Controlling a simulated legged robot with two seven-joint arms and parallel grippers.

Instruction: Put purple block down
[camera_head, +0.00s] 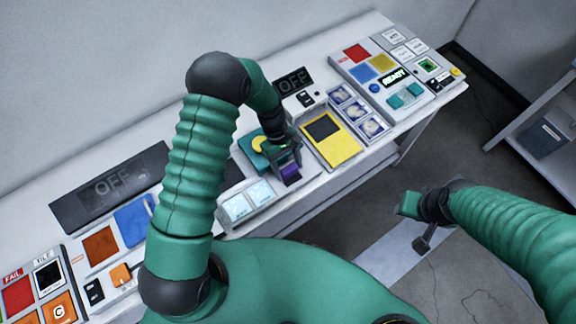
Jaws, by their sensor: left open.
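The purple block (291,174) sits on the light console between the yellow panel and the pale blue buttons. My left gripper (286,160) is open right above the block, with its fingers pointing down and close around it. The fingers hide part of the block, and I cannot tell whether they touch it. My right gripper (412,212) hangs over the floor at the right, away from the console. Its fingers are too unclear to tell open from shut.
A yellow panel (343,152) with a dark square lies right of the block. Pale blue buttons (237,209) lie to its left. A dark OFF display (110,188) is at the left, and red, blue and yellow squares (356,53) are at the back right. A shelf (545,110) stands at the far right.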

